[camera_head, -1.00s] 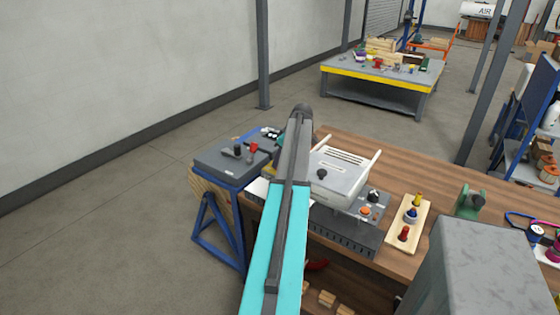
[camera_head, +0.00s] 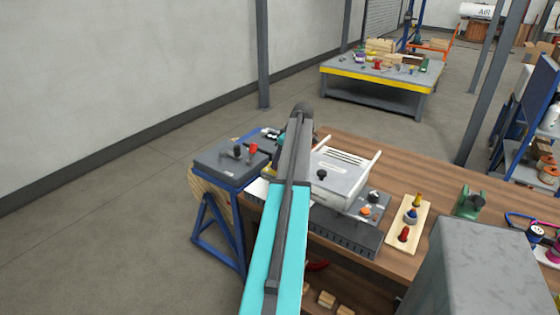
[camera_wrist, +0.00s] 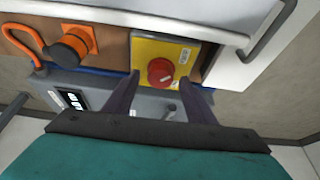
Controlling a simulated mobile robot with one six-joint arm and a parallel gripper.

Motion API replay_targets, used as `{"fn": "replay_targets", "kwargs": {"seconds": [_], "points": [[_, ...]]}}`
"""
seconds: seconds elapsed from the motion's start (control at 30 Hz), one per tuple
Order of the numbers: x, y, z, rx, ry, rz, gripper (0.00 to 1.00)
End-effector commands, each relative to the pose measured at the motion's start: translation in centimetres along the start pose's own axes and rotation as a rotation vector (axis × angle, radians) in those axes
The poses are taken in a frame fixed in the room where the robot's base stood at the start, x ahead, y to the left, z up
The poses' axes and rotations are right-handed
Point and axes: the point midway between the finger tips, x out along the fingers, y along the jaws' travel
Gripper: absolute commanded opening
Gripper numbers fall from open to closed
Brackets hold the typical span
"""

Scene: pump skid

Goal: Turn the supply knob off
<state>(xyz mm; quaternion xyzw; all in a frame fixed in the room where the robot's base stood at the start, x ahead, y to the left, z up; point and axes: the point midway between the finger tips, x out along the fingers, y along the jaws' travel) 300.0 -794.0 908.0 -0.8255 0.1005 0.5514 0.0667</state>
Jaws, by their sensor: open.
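A round red knob (camera_wrist: 161,72) sits on a yellow square plate (camera_wrist: 150,48) with a small label, in the wrist view. I take it to be the supply knob, though no readable name shows. My gripper (camera_wrist: 159,82) is open. Its two dark fingers reach up from below, one to each side of the knob, with gaps on both sides. I cannot tell how far the tips reach in depth. In the head view my raised arm hides the gripper and this knob.
An orange and black round fitting (camera_wrist: 70,47) with an orange cable is left of the yellow plate. A white panel edge (camera_wrist: 195,28) and grey handle (camera_wrist: 272,30) are close above and right. A grey box (camera_wrist: 85,95) lies below. The wooden bench (camera_head: 410,180) carries other controls.

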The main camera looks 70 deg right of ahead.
Motion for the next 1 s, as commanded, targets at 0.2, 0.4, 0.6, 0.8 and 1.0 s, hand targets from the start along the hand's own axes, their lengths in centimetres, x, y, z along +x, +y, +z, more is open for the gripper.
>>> {"fn": "replay_targets", "kwargs": {"seconds": [0.2,0.4,0.6,0.8,1.0], "points": [[-2.1,0.0,0.1,0.000,0.001,0.001,0.51],[-4.9,0.1,0.1,0.000,0.001,0.002,0.51],[-7.8,0.0,0.1,0.000,0.001,0.001,0.51],[-10.7,0.1,0.1,0.000,0.001,0.001,0.51],[-12.6,0.1,0.1,0.000,0.000,0.000,0.51]]}}
